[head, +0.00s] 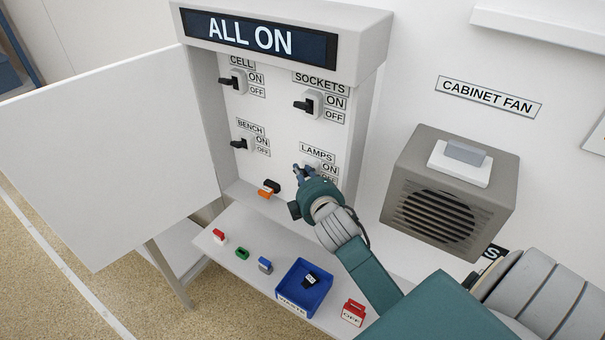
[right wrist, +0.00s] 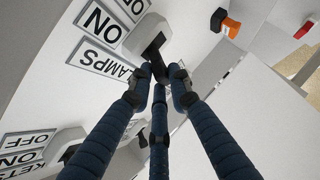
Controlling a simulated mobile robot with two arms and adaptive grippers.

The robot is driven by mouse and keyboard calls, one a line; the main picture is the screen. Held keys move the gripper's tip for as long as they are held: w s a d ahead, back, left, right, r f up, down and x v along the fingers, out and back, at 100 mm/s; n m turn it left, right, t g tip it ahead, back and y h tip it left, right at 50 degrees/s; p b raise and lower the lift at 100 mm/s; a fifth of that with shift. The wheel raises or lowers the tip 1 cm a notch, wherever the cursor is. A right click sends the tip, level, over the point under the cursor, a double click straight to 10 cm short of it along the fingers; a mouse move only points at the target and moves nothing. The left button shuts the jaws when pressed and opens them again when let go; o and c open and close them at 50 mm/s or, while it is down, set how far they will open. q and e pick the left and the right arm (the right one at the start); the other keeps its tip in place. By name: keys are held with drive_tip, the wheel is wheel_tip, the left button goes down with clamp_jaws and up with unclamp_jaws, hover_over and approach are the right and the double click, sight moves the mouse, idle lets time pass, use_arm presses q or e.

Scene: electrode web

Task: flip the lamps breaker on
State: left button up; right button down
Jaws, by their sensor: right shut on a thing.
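The lamps breaker (right wrist: 148,35) is a grey block with a black lever, beside the LAMPS label (head: 317,152) at the lower right of the panel. My right gripper (right wrist: 161,80) has its blue fingers closed around the lever's end in the right wrist view. In the head view, my right gripper (head: 304,172) covers most of this breaker and part of its OFF label, so I cannot tell the lever's exact position there. The display (head: 258,38) above the panel reads ALL ON. My left gripper is not in view.
The cell (head: 239,81), sockets (head: 313,103) and bench (head: 247,141) breakers share the panel. The open cabinet door (head: 110,150) stands at left. Below are a shelf with small coloured clips, a blue waste tray (head: 283,289) and a red OFF tag (head: 353,312). A fan box (head: 405,165) is right.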

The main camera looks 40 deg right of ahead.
drive_tip(key=c, duration=1.6)
unclamp_jaws()
drive_tip(key=shift+d, duration=0.15)
drive_tip(key=shift+s, duration=0.1)
drive_tip(key=shift+v, duration=3.9)
